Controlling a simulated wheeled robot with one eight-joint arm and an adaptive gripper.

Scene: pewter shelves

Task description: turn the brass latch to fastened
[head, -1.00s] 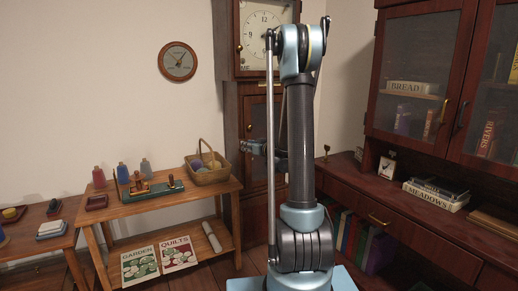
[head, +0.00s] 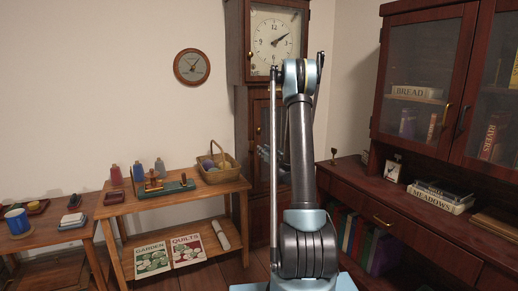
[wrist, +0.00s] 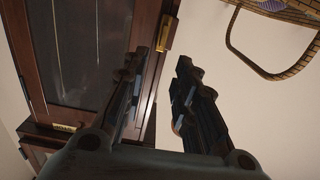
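A small brass latch (wrist: 167,33) is on the edge of the tall clock's glazed lower door (wrist: 92,50), upper middle in the wrist view. In the head view a small brass piece (head: 257,131) shows on the clock case, left of my arm. My gripper (wrist: 163,60) is open and empty, its two dark fingers apart. In the wrist view the fingertips appear just below the latch; I cannot tell the distance in depth. In the head view my gripper (head: 264,154) is small, partly hidden behind my arm, in front of the clock case. The latch's exact angle is unclear.
A wicker basket (head: 219,173) stands on the wooden side table (head: 200,199) left of the clock; its handle (wrist: 237,52) shows upper right in the wrist view. A dark cabinet (head: 375,190) with a glazed top is at right. Wall left of the clock is bare around a round dial (head: 192,67).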

